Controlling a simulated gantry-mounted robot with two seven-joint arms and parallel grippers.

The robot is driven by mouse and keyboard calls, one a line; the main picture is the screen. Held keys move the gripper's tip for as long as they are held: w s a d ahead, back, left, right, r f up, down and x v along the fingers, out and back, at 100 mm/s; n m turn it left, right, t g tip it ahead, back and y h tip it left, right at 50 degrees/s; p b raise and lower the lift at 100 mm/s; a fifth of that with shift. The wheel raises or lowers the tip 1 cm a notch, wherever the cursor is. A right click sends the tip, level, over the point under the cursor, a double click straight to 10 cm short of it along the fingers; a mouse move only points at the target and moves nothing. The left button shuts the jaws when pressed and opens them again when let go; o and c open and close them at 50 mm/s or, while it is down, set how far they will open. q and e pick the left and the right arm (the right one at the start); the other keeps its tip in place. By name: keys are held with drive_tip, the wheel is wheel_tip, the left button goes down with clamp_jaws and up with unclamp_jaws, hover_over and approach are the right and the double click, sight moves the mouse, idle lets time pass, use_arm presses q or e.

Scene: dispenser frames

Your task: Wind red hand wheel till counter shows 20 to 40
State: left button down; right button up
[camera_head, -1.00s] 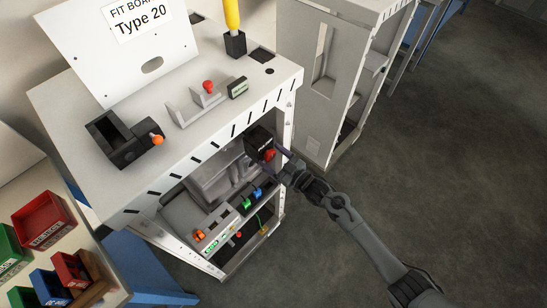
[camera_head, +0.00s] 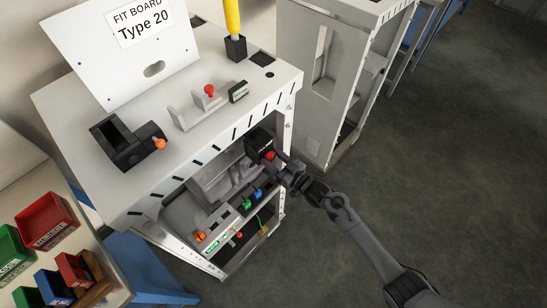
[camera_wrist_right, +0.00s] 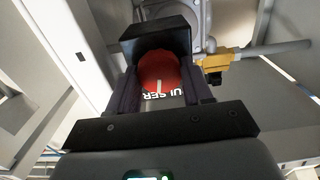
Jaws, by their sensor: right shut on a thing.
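The red hand wheel (camera_head: 269,155) sits on a black housing (camera_head: 259,139) inside the open front of the white cabinet. My right gripper (camera_head: 276,160) reaches in from the right and is shut on the wheel. In the right wrist view the round red wheel (camera_wrist_right: 158,72) shows between the two dark fingers, with a pale mark on its face and partly cut-off white lettering "ULSER" below it. A small display (camera_head: 239,91) stands on the cabinet top; its digits are too small to read. My left gripper is out of view.
Below the wheel are blue and green knobs (camera_head: 252,197) and a panel with an orange knob (camera_head: 200,236). The cabinet top (camera_head: 200,155) holds a black device with an orange knob. Coloured bins (camera_head: 48,221) stand at lower left. The floor at right is clear.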

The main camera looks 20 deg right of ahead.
drive_tip(key=m+p, duration=0.1)
drive_tip(key=m, duration=0.2)
drive_tip(key=shift+r+m+p, duration=0.15)
drive_tip(key=shift+m+p, duration=0.15)
drive_tip(key=m+p, duration=0.1)
drive_tip(key=m, duration=0.3)
drive_tip(key=shift+m+p, duration=0.3)
drive_tip(key=shift+p, duration=0.05)
drive_tip(key=m+p, duration=0.1)
drive_tip(key=m, duration=0.4)
drive_tip(key=shift+d+m+p, duration=0.1)
drive_tip(key=shift+m+p, duration=0.3)
drive_tip(key=shift+f+m, duration=0.2)
drive_tip(key=shift+m, duration=0.7)
drive_tip(key=o, duration=1)
drive_tip(key=shift+o, duration=0.2)
